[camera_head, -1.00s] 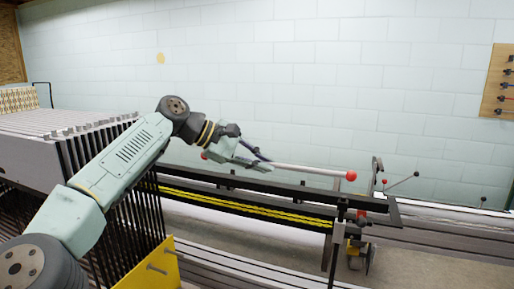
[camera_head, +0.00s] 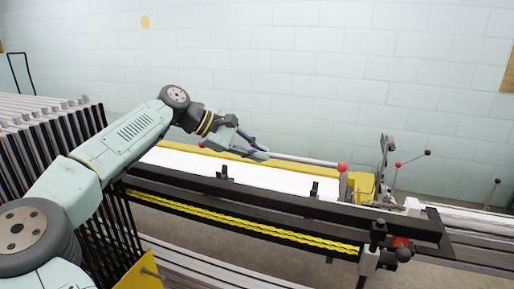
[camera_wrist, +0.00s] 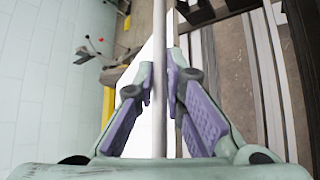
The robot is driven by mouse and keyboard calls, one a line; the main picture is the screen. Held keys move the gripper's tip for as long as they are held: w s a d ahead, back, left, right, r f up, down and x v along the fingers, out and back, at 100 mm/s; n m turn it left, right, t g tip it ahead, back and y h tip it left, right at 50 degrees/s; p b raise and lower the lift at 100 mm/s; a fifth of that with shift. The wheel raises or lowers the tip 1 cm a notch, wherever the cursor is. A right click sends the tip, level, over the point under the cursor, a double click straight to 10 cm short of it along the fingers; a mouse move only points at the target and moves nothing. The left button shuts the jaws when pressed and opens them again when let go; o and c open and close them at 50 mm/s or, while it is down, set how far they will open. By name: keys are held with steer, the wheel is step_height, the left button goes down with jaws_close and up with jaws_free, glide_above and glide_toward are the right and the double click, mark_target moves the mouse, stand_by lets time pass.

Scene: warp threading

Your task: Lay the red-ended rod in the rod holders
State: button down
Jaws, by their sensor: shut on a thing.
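In the wrist view the rod (camera_wrist: 159,60) runs between the purple pads of my gripper (camera_wrist: 163,95). Two small black upright rod holders stand on the dark beam, a left holder (camera_head: 222,173) and a right holder (camera_head: 314,189). The rod is behind and above them, apart from both.
The dark beam (camera_head: 270,200) has a yellow twisted band (camera_head: 240,225) along its front. A white surface (camera_head: 180,160) with a yellow edge lies behind it. Levers with red and black knobs (camera_head: 398,165) stand at the right. Black frames (camera_head: 95,150) stand at the left.

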step_height(320, 180, down, 8)
steer(key=b, duration=0.2)
steer(key=shift+r+b, duration=0.15)
steer(key=shift+b, duration=0.15)
stand_by(0.7)
steer(key=c, duration=1.6)
jaws_free()
